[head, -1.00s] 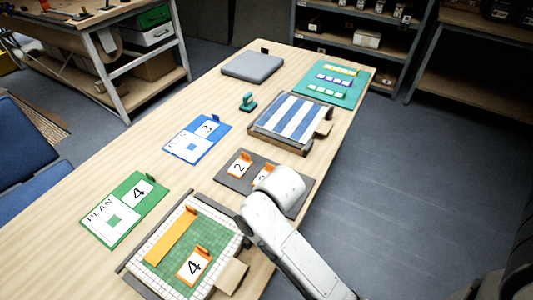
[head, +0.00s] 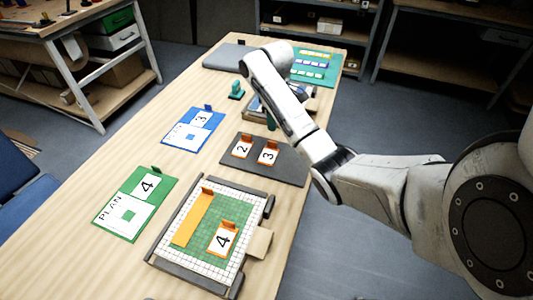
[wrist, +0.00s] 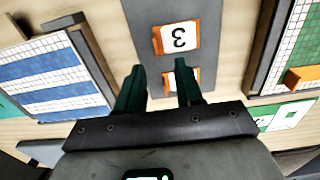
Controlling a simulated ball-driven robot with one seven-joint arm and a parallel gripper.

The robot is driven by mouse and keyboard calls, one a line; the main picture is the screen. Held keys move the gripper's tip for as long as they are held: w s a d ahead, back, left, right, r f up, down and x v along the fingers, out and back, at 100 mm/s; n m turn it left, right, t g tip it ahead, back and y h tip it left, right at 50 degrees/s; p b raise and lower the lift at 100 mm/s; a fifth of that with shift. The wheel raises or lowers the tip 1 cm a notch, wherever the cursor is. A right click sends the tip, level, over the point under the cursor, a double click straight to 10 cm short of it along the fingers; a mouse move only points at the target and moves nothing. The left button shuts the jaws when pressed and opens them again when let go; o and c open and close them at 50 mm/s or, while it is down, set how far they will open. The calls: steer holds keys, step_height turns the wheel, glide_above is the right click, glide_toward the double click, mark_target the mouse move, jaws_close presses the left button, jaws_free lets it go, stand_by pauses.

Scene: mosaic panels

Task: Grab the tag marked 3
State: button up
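The tag marked 3 (head: 268,155) is a white card with an orange edge and a raised orange tab, lying on the dark grey mat (head: 279,173). The tag marked 2 (head: 242,147) lies to its left. The 2 tag (wrist: 168,78) is partly hidden behind a finger. My gripper (wrist: 160,68) has two dark green fingers spread apart with nothing held. In the head view my arm hides most of it; a green finger (head: 270,121) shows near the mat's far edge.
The green gridded panel (head: 246,208) with a 4 tag (head: 223,238) stands nearer. The blue-striped panel (wrist: 60,75) stands beyond the mat, partly hidden by my arm in the head view. Blue (head: 186,138) and green (head: 128,215) plan cards lie left. Bare table lies between them.

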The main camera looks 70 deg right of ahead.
mark_target(269, 153)
step_height(269, 153, down, 5)
steer(key=shift+r, duration=0.2)
steer(key=shift+d+f, duration=0.25)
steer(key=shift+f, duration=1.1)
steer(key=shift+d+f, duration=0.2)
steer(key=shift+f, duration=1.15)
steer(key=shift+c, duration=0.3)
jaws_close()
